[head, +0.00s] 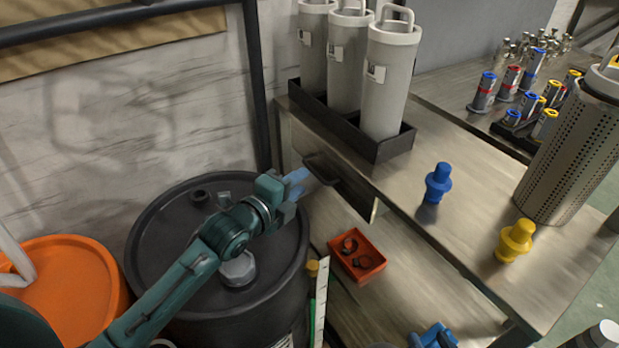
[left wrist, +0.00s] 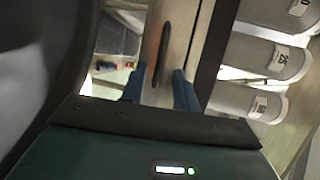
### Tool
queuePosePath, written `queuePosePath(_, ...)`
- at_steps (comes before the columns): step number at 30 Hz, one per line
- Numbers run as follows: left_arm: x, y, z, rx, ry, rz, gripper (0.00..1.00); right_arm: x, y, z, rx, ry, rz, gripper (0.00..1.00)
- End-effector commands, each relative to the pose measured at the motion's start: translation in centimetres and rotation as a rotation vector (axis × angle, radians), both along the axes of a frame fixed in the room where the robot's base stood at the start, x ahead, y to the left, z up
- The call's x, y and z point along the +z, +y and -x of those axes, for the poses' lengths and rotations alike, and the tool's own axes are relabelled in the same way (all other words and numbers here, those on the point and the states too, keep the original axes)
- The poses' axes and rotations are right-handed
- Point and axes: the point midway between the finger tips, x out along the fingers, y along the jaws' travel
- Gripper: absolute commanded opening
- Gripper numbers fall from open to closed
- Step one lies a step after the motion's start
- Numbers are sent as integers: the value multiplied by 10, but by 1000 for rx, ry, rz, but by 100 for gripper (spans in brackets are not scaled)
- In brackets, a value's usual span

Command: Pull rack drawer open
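The rack drawer front (head: 350,196) is a pale panel under the left end of the metal rack top, and it looks shut. Its dark bar handle (head: 322,170) sticks out toward my left gripper (head: 296,184). In the left wrist view my left gripper (left wrist: 159,90) is open, its two blue fingers apart. The handle (left wrist: 162,55) shows ahead, between the lines of the fingers, with no visible contact. The drawer panel (left wrist: 181,45) lies behind it. My right gripper is not in view.
Three grey canisters (head: 388,80) stand in a black tray above the drawer. A black drum (head: 160,225) is below my left arm. An orange bin (head: 358,262) sits on the lower shelf. Blue (head: 438,183) and yellow (head: 514,241) pegs stand on the rack top.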

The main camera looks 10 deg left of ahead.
Motion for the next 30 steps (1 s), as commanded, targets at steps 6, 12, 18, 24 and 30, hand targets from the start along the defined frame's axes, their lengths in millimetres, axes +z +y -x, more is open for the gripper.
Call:
queuePosePath(6, -7, -13, -31, 0, 0, 2, 31, 1, -2, 1, -5, -17, 1, 36)
queuePosePath(12, -9, -17, -40, -1, 0, 1, 31, 7, -2, 1, -6, -32, 0, 36)
queuePosePath(18, -9, -17, -41, -1, 1, 1, 31, 6, -3, 1, -4, -28, 2, 36)
queuePosePath(24, -9, -17, -41, -1, 1, 1, 18, 4, -3, 2, -4, -25, 4, 36)
queuePosePath(30, -9, -16, -40, -1, 1, 1, 2, 3, -3, 2, -4, -21, 4, 36)
